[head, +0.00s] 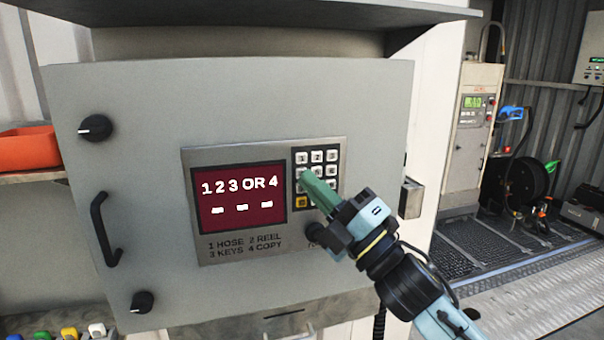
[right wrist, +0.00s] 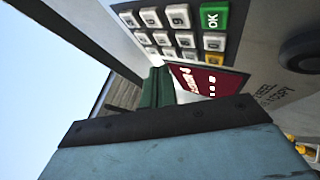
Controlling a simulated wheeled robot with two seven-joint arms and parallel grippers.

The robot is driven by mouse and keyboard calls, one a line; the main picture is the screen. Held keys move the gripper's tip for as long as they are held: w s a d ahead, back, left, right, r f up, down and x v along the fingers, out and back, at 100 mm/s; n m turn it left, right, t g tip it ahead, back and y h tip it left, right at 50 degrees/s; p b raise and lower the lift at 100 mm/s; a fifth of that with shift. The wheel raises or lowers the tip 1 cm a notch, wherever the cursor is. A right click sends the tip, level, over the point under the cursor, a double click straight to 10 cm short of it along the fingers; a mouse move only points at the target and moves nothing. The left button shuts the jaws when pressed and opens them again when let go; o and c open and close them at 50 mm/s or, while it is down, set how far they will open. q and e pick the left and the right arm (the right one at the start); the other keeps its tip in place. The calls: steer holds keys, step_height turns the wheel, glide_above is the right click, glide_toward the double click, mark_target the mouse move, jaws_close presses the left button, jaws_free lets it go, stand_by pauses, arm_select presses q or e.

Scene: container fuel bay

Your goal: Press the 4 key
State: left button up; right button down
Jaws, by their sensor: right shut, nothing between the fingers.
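The keypad (head: 332,171) sits on a grey cabinet door, right of a dark red display (head: 238,198) reading "1 2 3 OR 4" above three white marks. Keys 1, 2 and 3 show in its top row. My right gripper (head: 308,177) is shut and empty, its green fingertips over the left side of the second row, where they hide the 4 key. I cannot tell whether they touch it. In the right wrist view the fingertips (right wrist: 157,84) are close to the keypad's edge, and the keypad (right wrist: 172,30) shows a green OK key. My left gripper is out of view.
The cabinet door (head: 150,230) has a black handle (head: 104,229) and two black knobs at its left. A label under the display reads "1 HOSE 2 REEL 3 KEYS 4 COPY". A pump unit (head: 470,130) and a hose reel (head: 527,185) stand at the right.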

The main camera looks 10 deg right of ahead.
steer(key=shift+w, duration=0.15)
steer(key=shift+w, duration=0.2)
steer(key=shift+w, duration=0.4)
stand_by(0.5)
steer(key=shift+s, duration=0.8)
steer(key=shift+s+d+p, duration=0.1)
steer(key=shift+s+p, duration=0.25)
steer(key=shift+s, duration=2.2)
